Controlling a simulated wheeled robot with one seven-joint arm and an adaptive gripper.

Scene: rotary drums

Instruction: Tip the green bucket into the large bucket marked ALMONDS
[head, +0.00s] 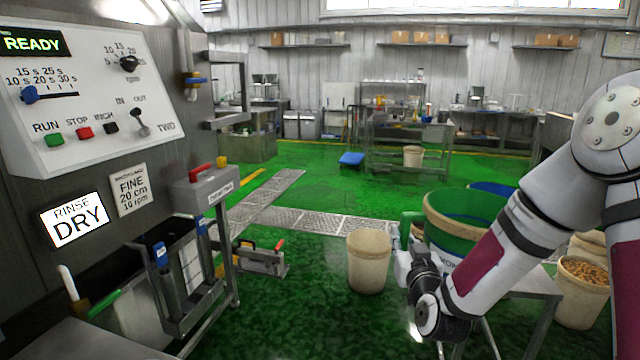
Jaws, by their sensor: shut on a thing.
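A wide green bucket (468,238) with a tan rim and green inside stands upright at centre right, beside my arm. A white label with partly hidden lettering shows low on its side; I cannot read the whole word. The fingertips are small and partly hidden, so the exact contact is unclear. My forearm covers the bucket's lower right. I cannot make out a full ALMONDS marking anywhere.
An empty-looking tan bucket (369,262) stands on the floor left of my gripper. A tan bucket of brown nuts (583,290) stands at right. A blue rim (493,187) shows behind the green bucket. The control panel (90,90) fills the left. Green floor is open behind.

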